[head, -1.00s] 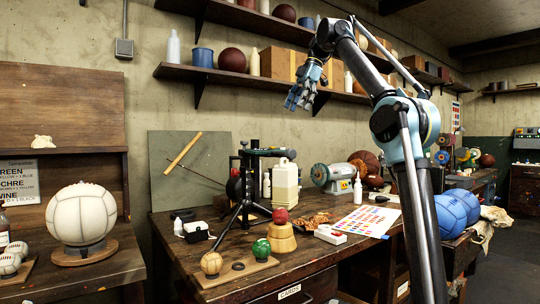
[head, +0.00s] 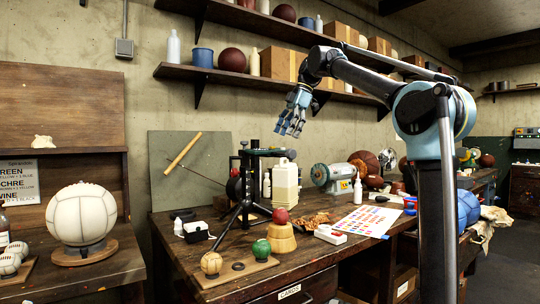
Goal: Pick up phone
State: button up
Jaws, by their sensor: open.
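I cannot make out a thing that is clearly a phone. A small white device with a red mark (head: 330,234) lies flat on the wooden workbench (head: 345,262) near its front edge. Either is too small to identify. My gripper (head: 287,132) is open and empty, with its fingers pointing down. It hangs in the air above the back of the bench, in front of the wall, well above both items.
A black tripod stand (head: 245,190) with a horizontal arm rises from the bench below my gripper. A cream bottle (head: 286,186), a red ball (head: 280,215) on a wooden block and a colour chart (head: 366,221) crowd the bench. The shelf (head: 230,78) is behind my arm.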

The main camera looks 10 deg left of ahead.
jog(key=shift+w+x, duration=0.1)
jog(key=shift+x, duration=1.15)
jog(key=shift+w+x, duration=0.15)
jog(key=shift+x, duration=1.05)
jog(key=shift+d+f, duration=0.1)
jog(key=c, duration=1.3)
jog(key=shift+c, duration=0.2)
